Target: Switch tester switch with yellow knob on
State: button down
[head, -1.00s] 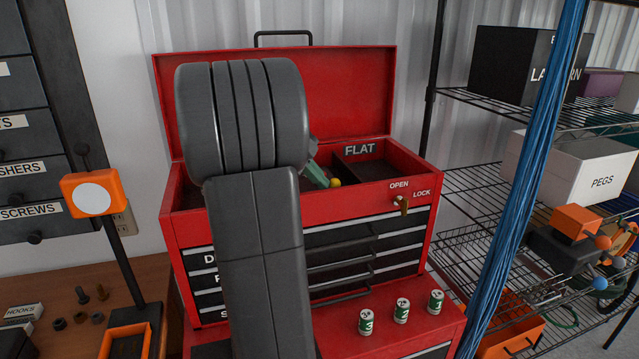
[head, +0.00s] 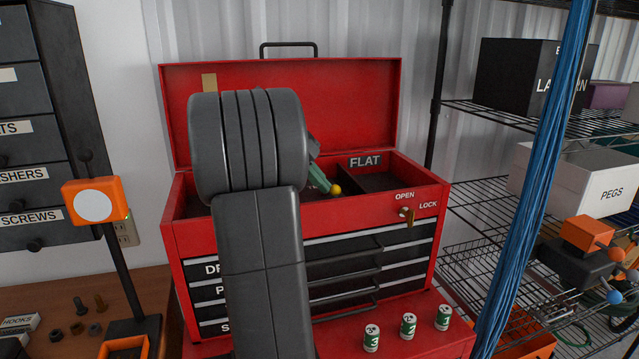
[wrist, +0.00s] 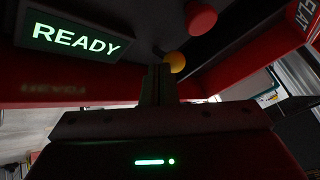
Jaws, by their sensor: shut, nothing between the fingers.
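The yellow knob (head: 335,189) shows as a small ball inside the open top of the red toolbox (head: 190,238), beside a green part (head: 318,178). In the wrist view the yellow knob (wrist: 175,61) is just ahead and slightly right of the tips of my gripper (wrist: 157,78). My gripper is shut and empty. I cannot tell whether it touches the knob. A lit green READY sign (wrist: 72,40) is at left in the wrist view. In the head view my arm hides most of the tester and my gripper.
A red knob (wrist: 200,19) is close beyond the yellow one. The toolbox lid (head: 350,110) stands open behind. A FLAT compartment (head: 385,180) lies to the right, above a key lock (head: 407,215). A blue cable bundle (head: 530,170) hangs at right.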

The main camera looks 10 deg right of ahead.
jog(key=shift+r, duration=0.5)
jog(key=v, duration=1.3)
jog(key=shift+a+r, duration=0.25)
jog(key=shift+r, duration=0.1)
jog(key=shift+d+f, duration=0.1)
